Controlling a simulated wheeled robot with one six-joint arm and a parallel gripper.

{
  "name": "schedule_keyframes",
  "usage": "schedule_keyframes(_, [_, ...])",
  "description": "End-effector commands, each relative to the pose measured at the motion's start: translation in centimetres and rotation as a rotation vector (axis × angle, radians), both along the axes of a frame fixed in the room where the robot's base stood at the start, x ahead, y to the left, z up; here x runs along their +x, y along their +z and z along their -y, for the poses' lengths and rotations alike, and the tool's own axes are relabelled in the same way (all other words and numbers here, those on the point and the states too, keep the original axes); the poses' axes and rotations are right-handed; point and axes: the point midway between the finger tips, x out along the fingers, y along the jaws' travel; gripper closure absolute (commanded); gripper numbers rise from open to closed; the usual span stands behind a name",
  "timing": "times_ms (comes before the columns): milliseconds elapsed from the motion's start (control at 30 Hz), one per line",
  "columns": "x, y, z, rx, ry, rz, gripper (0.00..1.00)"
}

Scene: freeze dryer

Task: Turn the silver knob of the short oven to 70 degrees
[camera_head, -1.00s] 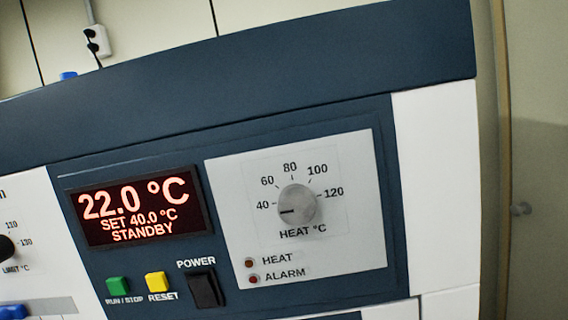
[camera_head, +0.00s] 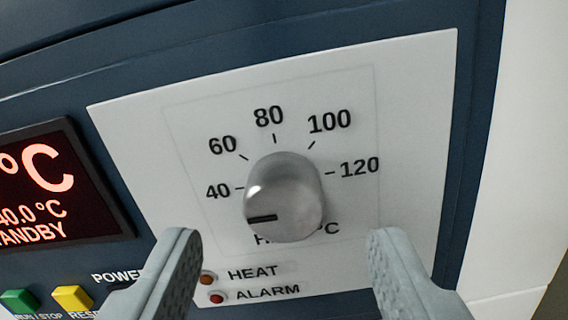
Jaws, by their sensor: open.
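The silver knob (camera_head: 285,195) sits on the white dial panel (camera_head: 420,90) of the oven. Its dark pointer line points left and slightly down, near the 40 mark. The printed scale runs from 40 through 60, 80 and 100 to 120. My gripper (camera_head: 280,245) is open. One grey finger is low on the left and the other low on the right, with the knob between and above them in the picture. Neither finger appears to touch the knob. The knob hides part of the "HEAT °C" label.
The red-lit display (camera_head: 40,190) is at the left, partly cut off. A green button (camera_head: 20,301) and a yellow button (camera_head: 72,298) lie below it. The heat lamp (camera_head: 208,278) and the alarm lamp (camera_head: 216,298) are below the knob. The panel around the knob is flat.

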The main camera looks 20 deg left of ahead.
Motion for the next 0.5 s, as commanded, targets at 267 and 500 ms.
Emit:
schedule_keyframes(267, [3.0,0.0,-0.9,0.0,0.0,-0.001,0.46])
schedule_keyframes(500, [3.7,0.0,-1.2,0.0,0.0,0.001,0.46])
